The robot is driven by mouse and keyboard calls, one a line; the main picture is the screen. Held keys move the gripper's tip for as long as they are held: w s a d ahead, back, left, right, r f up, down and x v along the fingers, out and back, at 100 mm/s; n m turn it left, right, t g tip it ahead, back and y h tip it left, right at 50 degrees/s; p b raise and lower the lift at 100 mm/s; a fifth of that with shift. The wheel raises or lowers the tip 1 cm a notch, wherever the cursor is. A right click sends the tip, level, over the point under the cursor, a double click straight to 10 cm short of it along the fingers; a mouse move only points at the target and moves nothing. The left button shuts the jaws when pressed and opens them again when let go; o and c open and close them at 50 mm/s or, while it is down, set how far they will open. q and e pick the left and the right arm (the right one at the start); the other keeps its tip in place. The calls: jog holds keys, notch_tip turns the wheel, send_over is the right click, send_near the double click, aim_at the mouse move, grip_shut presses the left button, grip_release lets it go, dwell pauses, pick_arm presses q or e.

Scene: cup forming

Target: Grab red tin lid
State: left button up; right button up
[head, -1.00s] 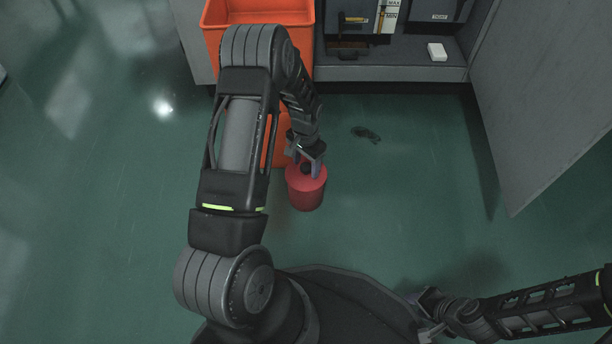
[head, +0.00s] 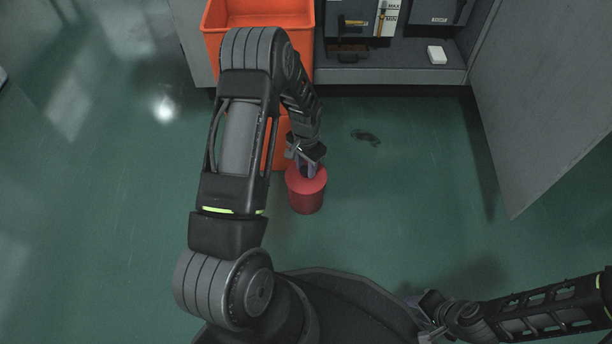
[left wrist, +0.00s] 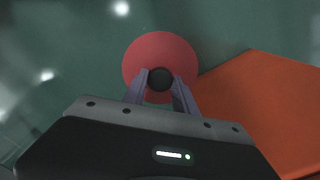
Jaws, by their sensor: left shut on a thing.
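The red tin (head: 306,198) stands upright on the floor in front of the orange bin in the head view. Its round red lid (left wrist: 160,52) with a dark round knob (left wrist: 160,79) fills the middle of the left wrist view. My left gripper (head: 306,170) is over the lid, with its two fingers shut on the knob, one on each side. The lid appears to sit on the tin. My right gripper (head: 428,312) is at the lower right, away from the tin; its fingertips are too small and dark to judge.
An orange bin (head: 214,48) stands behind the tin and also shows at the right of the left wrist view (left wrist: 262,110). A grey cabinet with a shelf (head: 395,70) holds a small white box (head: 437,54). A dark patch (head: 366,137) lies on the floor. Floor left and right is clear.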

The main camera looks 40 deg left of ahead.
aim_at(306, 169)
pick_arm(q)
grip_shut()
dwell(0.5)
notch_tip(306, 169, up, 10)
jog(key=p, duration=0.4)
dwell(0.5)
